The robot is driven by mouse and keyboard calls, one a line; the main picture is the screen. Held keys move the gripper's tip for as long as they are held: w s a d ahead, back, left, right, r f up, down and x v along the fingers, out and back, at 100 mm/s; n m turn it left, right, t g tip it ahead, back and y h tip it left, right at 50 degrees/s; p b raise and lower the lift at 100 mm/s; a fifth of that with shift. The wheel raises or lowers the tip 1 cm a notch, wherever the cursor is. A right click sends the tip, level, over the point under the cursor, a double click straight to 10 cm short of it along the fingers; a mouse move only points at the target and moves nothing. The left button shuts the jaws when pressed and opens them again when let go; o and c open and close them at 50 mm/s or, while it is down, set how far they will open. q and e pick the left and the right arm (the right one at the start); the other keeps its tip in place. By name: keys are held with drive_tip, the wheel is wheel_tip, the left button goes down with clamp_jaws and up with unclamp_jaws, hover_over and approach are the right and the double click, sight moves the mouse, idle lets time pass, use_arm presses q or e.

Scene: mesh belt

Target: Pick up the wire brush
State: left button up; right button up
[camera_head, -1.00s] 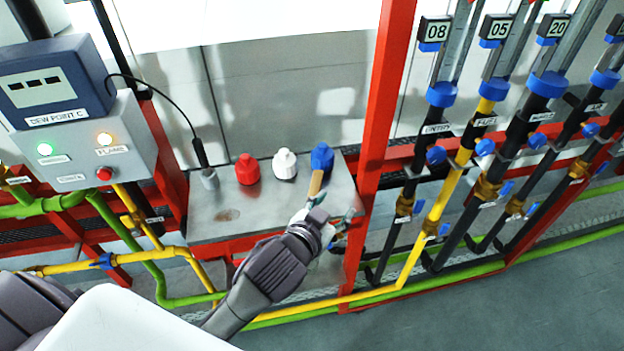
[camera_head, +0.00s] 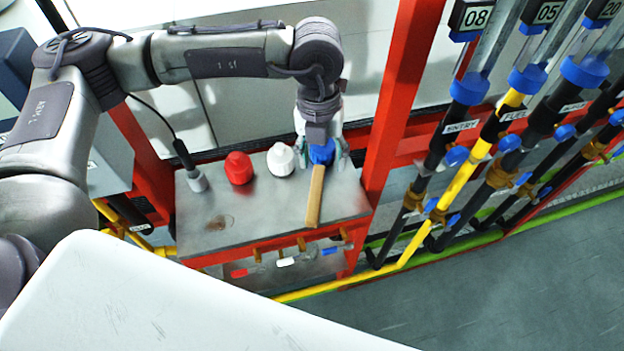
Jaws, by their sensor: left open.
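The wire brush shows as a tan wooden handle (camera_head: 315,197) lying on the grey metal shelf (camera_head: 262,213), near its right end. Its far end meets or passes under the blue cap and my gripper, and I cannot see any bristles. My left gripper (camera_head: 322,160) points down over the far end of the handle. Its fingers are open, one on each side of the blue cap (camera_head: 321,153). I cannot tell whether they touch anything. My right gripper is not in view.
A red cap (camera_head: 239,168) and a white cap (camera_head: 281,160) stand on the shelf left of the gripper. A probe (camera_head: 189,165) with a black cable stands farther left. A red post (camera_head: 399,95) rises close on the right, with labelled pipes beyond. The shelf's front left is clear.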

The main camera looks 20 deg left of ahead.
use_arm(q)
drive_tip(key=a, duration=0.2)
drive_tip(key=y+b, duration=0.1)
drive_tip(key=b, duration=0.3)
hover_over(316, 190)
drive_tip(key=f, duration=0.7)
drive_tip(key=shift+a+f, duration=0.25)
drive_tip(key=shift+f, duration=0.05)
drive_tip(key=shift+d+f, duration=0.15)
drive_tip(key=shift+f, duration=0.45)
wheel_tip(316, 190, down, 4)
drive_tip(key=shift+d+r+b, duration=0.1)
drive_tip(key=shift+b, duration=0.5)
drive_tip(key=shift+w+f, duration=0.1)
drive_tip(key=shift+f, duration=0.2)
drive_tip(key=shift+r, duration=0.1)
drive_tip(key=c, duration=0.9)
clamp_jaws()
